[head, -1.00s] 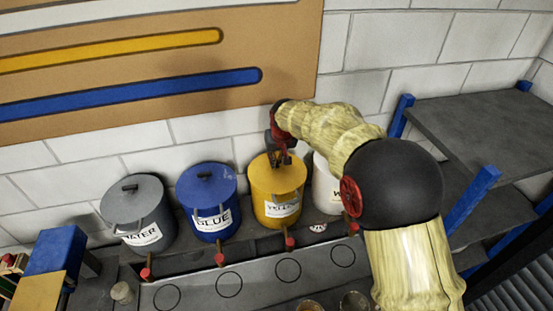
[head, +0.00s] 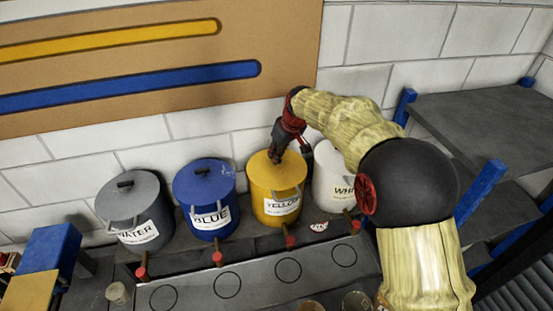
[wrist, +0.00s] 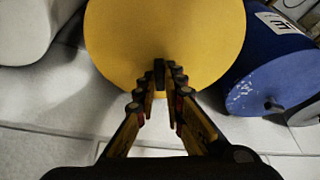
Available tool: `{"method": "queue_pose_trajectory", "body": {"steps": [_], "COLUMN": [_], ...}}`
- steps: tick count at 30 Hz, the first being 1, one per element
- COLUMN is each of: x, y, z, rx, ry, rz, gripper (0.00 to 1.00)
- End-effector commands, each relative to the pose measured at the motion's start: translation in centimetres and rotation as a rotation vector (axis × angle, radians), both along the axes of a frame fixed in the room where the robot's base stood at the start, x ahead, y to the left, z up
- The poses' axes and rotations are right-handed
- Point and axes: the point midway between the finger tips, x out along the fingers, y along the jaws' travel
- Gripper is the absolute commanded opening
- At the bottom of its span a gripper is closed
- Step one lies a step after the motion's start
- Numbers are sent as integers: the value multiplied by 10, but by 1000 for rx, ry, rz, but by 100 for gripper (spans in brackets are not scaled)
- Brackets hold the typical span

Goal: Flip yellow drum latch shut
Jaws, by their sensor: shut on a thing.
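The yellow drum (head: 273,197) stands upright between the blue and white drums, with a label on its front. My gripper (head: 277,157) reaches down to the back of its lid from the upper right. In the wrist view the round yellow lid (wrist: 165,30) fills the top middle. My gripper (wrist: 160,88) has its two fingers drawn close together at the lid's edge. A small dark upright piece, apparently the drum latch (wrist: 159,72), stands between the fingertips. The fingers hide part of it, so I cannot tell its exact angle.
The blue drum (head: 205,198) and grey water drum (head: 135,213) stand to the left; the white drum (head: 330,180) is close on the right. Red-ended taps (head: 290,242) stick out in front. The block wall (head: 190,130) is close behind. A dark shelf (head: 480,120) stands at the right.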

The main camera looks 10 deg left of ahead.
Motion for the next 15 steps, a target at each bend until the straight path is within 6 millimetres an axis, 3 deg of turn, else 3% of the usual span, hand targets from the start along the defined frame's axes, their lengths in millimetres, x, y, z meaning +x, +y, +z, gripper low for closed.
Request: {"method": "queue_pose_trajectory", "body": {"steps": [15], "x": [6], "y": [-3], "z": [-1], "rx": [0], "ry": [-1], "rz": [491], "gripper": [0]}}
